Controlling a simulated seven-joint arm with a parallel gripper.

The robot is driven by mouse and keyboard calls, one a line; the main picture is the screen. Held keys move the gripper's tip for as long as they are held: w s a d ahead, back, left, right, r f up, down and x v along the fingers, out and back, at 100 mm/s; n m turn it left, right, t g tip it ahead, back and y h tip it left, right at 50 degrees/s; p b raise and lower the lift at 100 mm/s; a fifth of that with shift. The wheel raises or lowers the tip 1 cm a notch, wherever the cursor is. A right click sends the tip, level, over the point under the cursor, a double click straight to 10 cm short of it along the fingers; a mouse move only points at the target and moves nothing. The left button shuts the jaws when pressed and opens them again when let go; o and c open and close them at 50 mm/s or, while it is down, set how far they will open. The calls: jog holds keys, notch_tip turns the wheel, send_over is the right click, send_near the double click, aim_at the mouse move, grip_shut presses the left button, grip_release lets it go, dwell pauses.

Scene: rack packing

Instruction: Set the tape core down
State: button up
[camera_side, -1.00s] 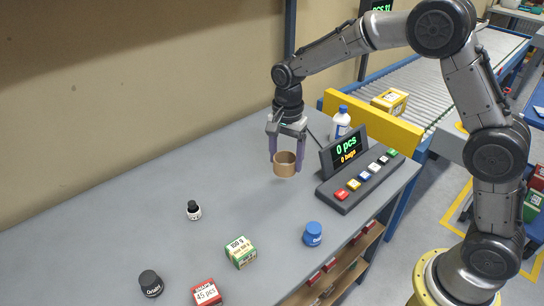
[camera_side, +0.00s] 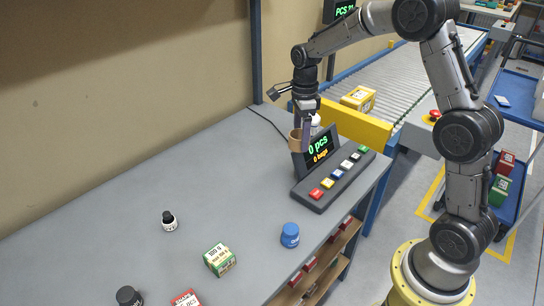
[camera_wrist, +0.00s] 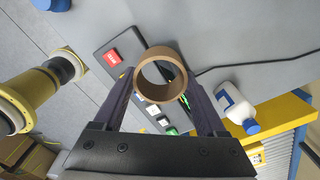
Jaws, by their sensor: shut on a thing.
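The tape core, a short brown cardboard ring, is held between the fingers of my gripper (camera_wrist: 160,100). In the wrist view the tape core (camera_wrist: 141,72) shows its open end, with a finger on each side. In the side view the tape core (camera_side: 295,143) hangs above the table, in front of the display, and is partly covered by my gripper (camera_side: 307,130). The fingers are shut on it. In the wrist view the key panel and the grey table lie beneath it; I cannot tell the exact height.
A display with a row of coloured keys (camera_side: 332,180) stands near the tape core. A white bottle (camera_wrist: 236,106) with a blue cap is close by. A blue jar (camera_side: 290,236), a green box (camera_side: 219,260) and a black-capped bottle (camera_side: 169,221) stand on the table (camera_side: 120,215). The table's left middle is clear.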

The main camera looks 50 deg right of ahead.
jog(key=shift+w+d+f, duration=0.2)
jog(key=shift+w+d, duration=0.05)
jog(key=shift+d, duration=0.15)
jog(key=w+d+f, duration=0.2)
jog(key=w+f, duration=0.1)
jog(key=w, duration=0.5)
send_near(273, 156)
jog(key=shift+s+a+f, duration=0.25)
jog(key=shift+s+f, duration=0.4)
jog(key=shift+s, duration=0.1)
jog(key=shift+w+d+f, duration=0.15)
jog(key=shift+w+f, duration=0.55)
jog(key=shift+f, duration=1.6)
jog(key=shift+f, duration=0.15)
jog(key=o, duration=1.3)
jog(key=shift+c, duration=0.2)
